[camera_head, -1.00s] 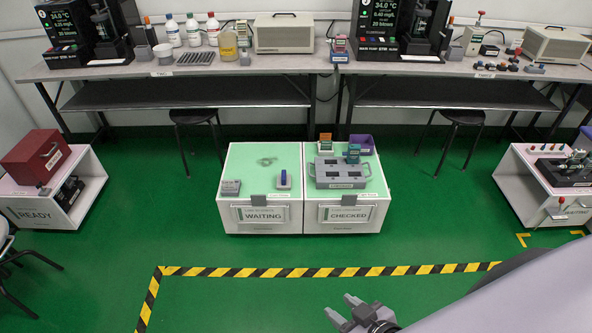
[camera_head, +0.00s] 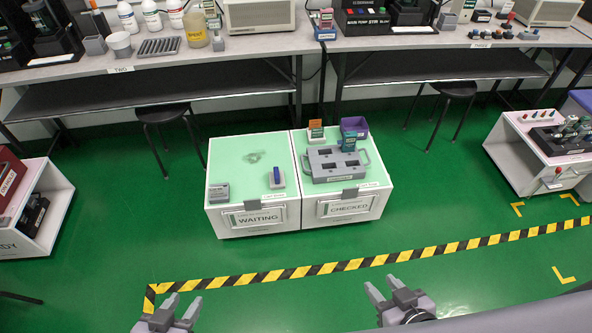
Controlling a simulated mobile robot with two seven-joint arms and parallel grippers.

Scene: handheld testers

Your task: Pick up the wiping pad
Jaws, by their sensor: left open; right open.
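No item is clearly readable as the wiping pad. A small grey block (camera_head: 219,192) sits at the front left, and a thin, clear coiled item (camera_head: 255,157) lies at the back. My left gripper (camera_head: 181,302) is open and empty at the bottom edge, over the floor. My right gripper (camera_head: 382,284) is open and empty over the floor to its right. Both are well short of the cabinets.
The CHECKED cabinet (camera_head: 375,178) adjoins on the right, holding a grey handled tray (camera_head: 326,172), a purple bin (camera_head: 355,126) and small testers. Benches (camera_head: 245,43) and stools (camera_head: 160,112) stand behind. Striped floor tape (camera_head: 330,267) crosses open green floor before the cabinets.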

